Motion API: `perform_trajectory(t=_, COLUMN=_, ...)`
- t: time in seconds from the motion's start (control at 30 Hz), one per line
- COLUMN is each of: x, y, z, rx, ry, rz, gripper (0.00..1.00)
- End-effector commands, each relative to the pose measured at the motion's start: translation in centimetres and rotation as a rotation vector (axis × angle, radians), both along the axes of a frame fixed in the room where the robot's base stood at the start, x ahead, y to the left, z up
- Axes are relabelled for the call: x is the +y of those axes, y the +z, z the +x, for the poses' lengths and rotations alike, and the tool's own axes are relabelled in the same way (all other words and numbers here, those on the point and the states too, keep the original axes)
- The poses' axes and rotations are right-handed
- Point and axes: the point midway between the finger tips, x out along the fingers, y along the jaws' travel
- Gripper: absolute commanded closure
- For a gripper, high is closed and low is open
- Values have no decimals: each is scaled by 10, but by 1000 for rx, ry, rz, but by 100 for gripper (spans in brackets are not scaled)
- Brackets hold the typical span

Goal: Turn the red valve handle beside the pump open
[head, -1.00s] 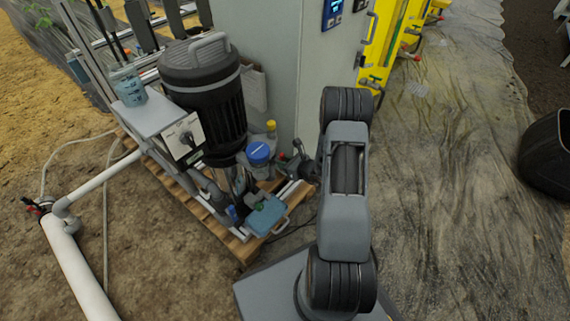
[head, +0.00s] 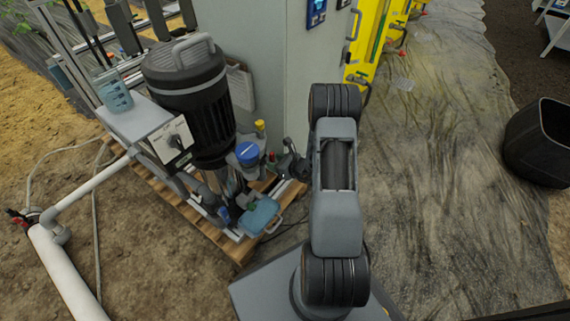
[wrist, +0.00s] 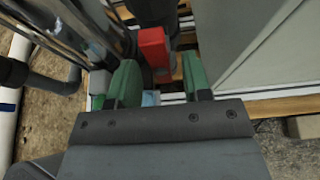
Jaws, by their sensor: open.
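The red valve handle (wrist: 153,48) shows in the wrist view as a red block just beyond and between my gripper's fingers. My gripper (wrist: 159,64) has two green fingers, spread apart, one to each side of the handle's near end. I cannot tell whether either finger touches it. In the head view my gripper (head: 284,160) is low beside the pump, at the right side of the skid, partly hidden by my arm. The pump (head: 190,95) is a tall black motor on a shiny metal body. The handle is hard to make out in the head view.
A blue-capped fitting (head: 247,153) and a light blue box (head: 260,215) stand close to my gripper. A grey cabinet (head: 275,65) rises behind it. The wooden pallet (head: 225,240) carries the skid. A black bin (head: 535,150) stands far right; the floor sheet between is mostly clear.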

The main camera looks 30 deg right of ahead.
Motion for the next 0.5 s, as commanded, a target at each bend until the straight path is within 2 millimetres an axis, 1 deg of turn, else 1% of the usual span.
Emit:
perform_trajectory(t=0.17, x=-11, y=15, z=-23, rx=1, ry=-5, rz=2, gripper=55)
perform_trajectory(t=0.3, x=-23, y=27, z=-48, rx=0, ry=-6, rz=2, gripper=55)
perform_trajectory(t=0.5, x=-37, y=40, z=-81, rx=0, ry=-5, rz=1, gripper=55)
